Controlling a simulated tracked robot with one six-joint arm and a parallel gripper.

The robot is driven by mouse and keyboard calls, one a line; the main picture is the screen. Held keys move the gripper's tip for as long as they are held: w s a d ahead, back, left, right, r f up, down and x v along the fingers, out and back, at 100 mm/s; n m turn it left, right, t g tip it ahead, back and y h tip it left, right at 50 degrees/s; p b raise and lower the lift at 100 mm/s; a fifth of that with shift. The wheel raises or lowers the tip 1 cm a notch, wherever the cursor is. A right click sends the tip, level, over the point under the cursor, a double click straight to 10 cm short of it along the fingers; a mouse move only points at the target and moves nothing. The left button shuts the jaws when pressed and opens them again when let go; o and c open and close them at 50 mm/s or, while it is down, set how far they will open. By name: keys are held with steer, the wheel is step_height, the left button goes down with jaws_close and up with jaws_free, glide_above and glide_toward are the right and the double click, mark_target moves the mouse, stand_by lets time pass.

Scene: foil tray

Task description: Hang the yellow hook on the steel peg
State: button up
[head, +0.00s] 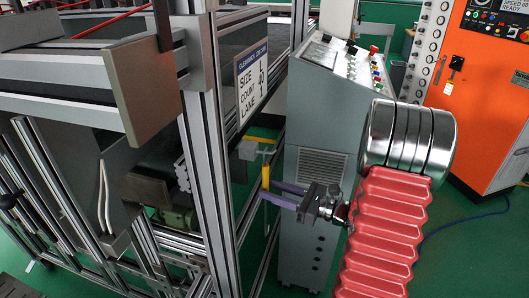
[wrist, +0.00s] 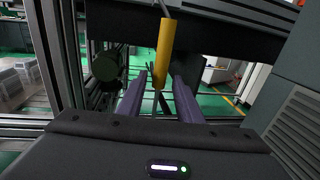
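The yellow hook (head: 266,172) hangs roughly upright beside the metal frame. In the wrist view its yellow grip (wrist: 165,48) is at the upper middle, with a thin dark rod above it. My gripper (head: 272,196) has two purple fingers, which point left at the lower end of the hook. In the wrist view the fingers of my gripper (wrist: 160,78) stand apart, with the hook's lower end in the gap and space showing on both sides. A small grey block (head: 248,149) is at the hook's upper end. I cannot make out the steel peg or how the hook bears on it.
A vertical aluminium post (head: 206,140) stands left of the hook, with a white sign (head: 253,80) above. A grey control cabinet (head: 322,130) stands close on the right. An orange cabinet (head: 480,90) is farther right. Green floor shows between the frame and the grey cabinet.

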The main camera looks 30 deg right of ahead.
steer(key=shift+o, duration=0.5)
steer(key=shift+s+d, duration=0.1)
steer(key=v, duration=1.3)
steer(key=shift+s, duration=0.25)
steer(key=shift+d+f, duration=0.1)
